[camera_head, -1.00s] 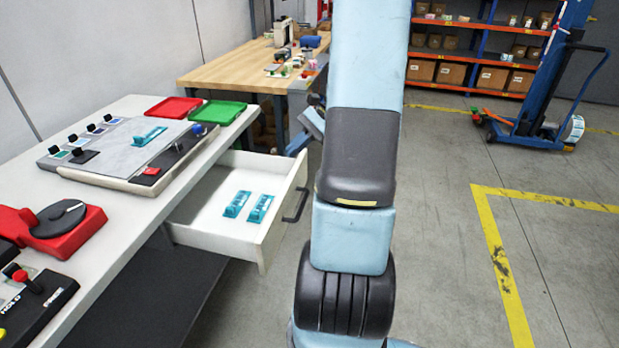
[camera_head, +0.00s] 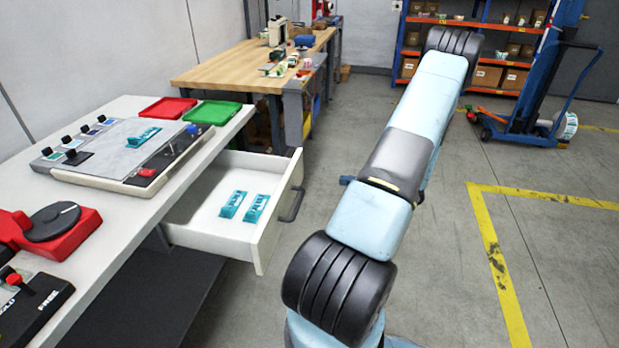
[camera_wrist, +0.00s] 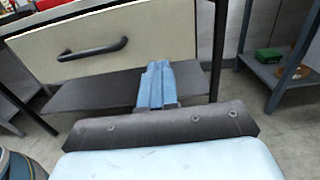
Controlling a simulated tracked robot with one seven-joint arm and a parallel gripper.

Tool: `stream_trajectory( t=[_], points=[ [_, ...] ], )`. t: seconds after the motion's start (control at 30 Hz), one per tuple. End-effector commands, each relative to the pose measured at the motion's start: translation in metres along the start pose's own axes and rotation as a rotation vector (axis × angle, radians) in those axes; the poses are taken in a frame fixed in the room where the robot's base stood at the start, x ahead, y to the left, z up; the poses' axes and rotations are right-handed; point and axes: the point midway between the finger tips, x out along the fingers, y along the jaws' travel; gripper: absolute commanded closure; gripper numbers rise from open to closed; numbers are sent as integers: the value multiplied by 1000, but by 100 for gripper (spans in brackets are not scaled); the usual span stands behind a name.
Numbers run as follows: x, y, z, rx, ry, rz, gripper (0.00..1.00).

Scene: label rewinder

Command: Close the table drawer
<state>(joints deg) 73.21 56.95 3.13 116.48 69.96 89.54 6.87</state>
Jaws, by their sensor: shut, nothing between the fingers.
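The white table drawer (camera_head: 217,233) is pulled out from the right side of the white table (camera_head: 103,280). Two teal pieces (camera_head: 243,206) lie inside it. Its dark handle (camera_head: 291,205) is on the front panel. In the wrist view the drawer front (camera_wrist: 150,40) and its handle (camera_wrist: 93,48) fill the upper part. My gripper (camera_wrist: 157,68) shows there with its blue fingers together and empty, below and right of the handle; I cannot tell if it touches the drawer front.
On the table are a machine panel (camera_head: 112,160), a red tray (camera_head: 168,107), a green tray (camera_head: 213,112) and a red device (camera_head: 50,225). A dark lower shelf (camera_head: 150,300) lies under the drawer. A wooden workbench (camera_head: 235,68) stands behind. Open floor lies right of the drawer.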

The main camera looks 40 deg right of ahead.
Motion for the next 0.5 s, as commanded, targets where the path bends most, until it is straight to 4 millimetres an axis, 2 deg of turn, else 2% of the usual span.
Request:
stream_trajectory(
  t=[0.17, 0.5],
  points=[
    [9, -1, -2, 5, -7, -9, 100],
    [66, -1, -2, 5, -5, -5, 100]
  ],
)
